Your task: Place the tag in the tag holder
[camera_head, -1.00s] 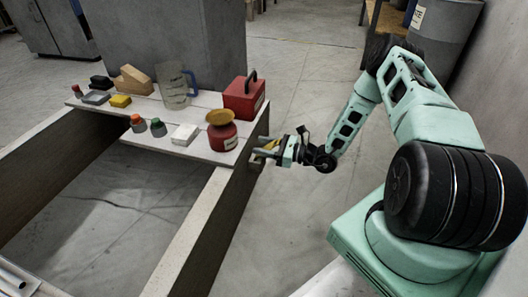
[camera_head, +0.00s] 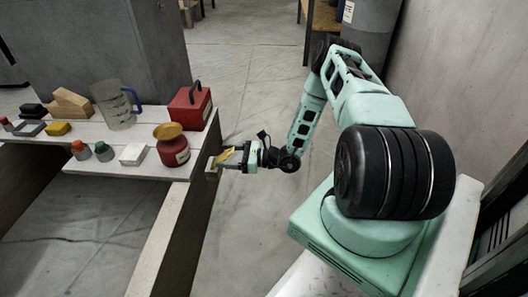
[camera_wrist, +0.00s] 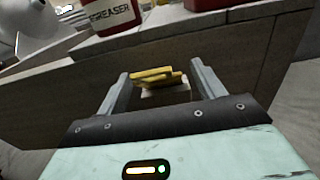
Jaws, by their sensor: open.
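Yellow tag-like pieces (camera_wrist: 153,76) lie stacked and slightly fanned at a small pale holder (camera_wrist: 166,95) on the side face of the bench. The yellow also shows in the head view (camera_head: 226,156), beside the bench's right end. I cannot tell how many pieces there are or exactly how they sit in the holder. My gripper (camera_wrist: 160,72) is open, with one finger on each side of the yellow pieces and gaps showing between. In the head view my gripper (camera_head: 219,160) reaches left to the bench side, just below the top's edge.
On the white bench top (camera_head: 120,170) stand a red degreaser bottle (camera_head: 173,151), a red box (camera_head: 190,107), a clear jug (camera_head: 116,107), a white block (camera_head: 134,154) and several small items. Open floor (camera_head: 262,75) lies behind my arm. A wall stands at the right.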

